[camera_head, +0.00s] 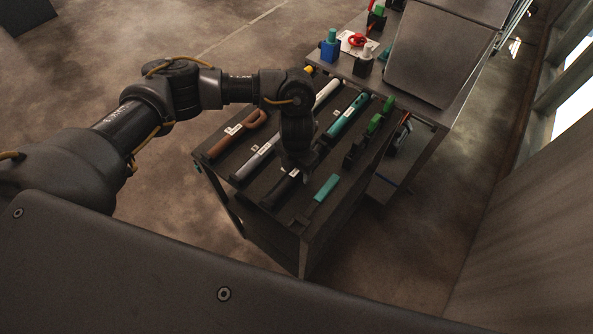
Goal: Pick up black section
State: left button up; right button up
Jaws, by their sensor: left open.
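The black section (277,193) lies lengthwise in a slot of the dark table, with a white label near its far end. My left gripper (297,168) points down over the far, labelled end of the black section and hides part of it. Its jaws are open. I cannot tell whether the fingers touch the section or stand just above it. My right gripper is not in view.
Left of the black section lie a grey section (254,161) and a brown piece (228,142). Right of it are a teal section (348,116), a smaller teal piece (326,187) and black green-topped parts (374,124). A second table behind bears a blue block (330,50).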

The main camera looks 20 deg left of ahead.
pick_arm(q)
jog(key=shift+c, duration=0.3)
grip_shut()
jog(key=shift+r, duration=0.1)
